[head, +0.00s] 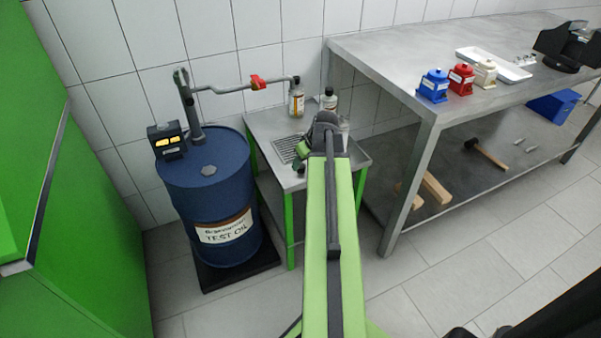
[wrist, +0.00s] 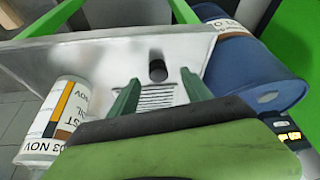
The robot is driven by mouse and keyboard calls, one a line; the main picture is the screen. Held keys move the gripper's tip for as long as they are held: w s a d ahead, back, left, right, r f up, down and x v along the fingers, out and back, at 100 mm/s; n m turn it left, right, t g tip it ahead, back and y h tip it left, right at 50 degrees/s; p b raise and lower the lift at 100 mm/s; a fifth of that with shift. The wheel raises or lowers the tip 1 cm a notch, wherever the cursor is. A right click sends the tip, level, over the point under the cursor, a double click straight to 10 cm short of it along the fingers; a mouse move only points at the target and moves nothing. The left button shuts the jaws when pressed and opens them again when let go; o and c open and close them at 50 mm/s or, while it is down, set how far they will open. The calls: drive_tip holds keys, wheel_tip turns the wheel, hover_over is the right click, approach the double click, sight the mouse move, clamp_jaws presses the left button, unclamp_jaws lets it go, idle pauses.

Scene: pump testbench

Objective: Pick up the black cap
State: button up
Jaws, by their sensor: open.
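The black cap (wrist: 157,70) is a small dark cylinder on the small steel table (wrist: 100,57) in the wrist view. It lies just beyond the slotted drain grille. My gripper (wrist: 159,80) is open, with one green finger on each side of the cap's line in the picture. The cap shows between the fingertips, and I see no contact. In the head view my gripper (head: 301,155) is over the small table, partly hidden by my arm. I cannot make out the cap there.
A blue oil drum (head: 205,185) stands left of the small table. Two bottles (head: 297,100) (head: 329,99) stand at its back. A labelled bottle (wrist: 52,120) is close on the left in the wrist view. A large steel bench (head: 400,60) stands to the right.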

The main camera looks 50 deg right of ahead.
sight(301, 166)
drive_tip(key=b+x, duration=0.3)
drive_tip(key=x, duration=0.1)
drive_tip(key=shift+w+d+f, duration=0.2)
drive_tip(key=shift+r, duration=0.2)
clamp_jaws()
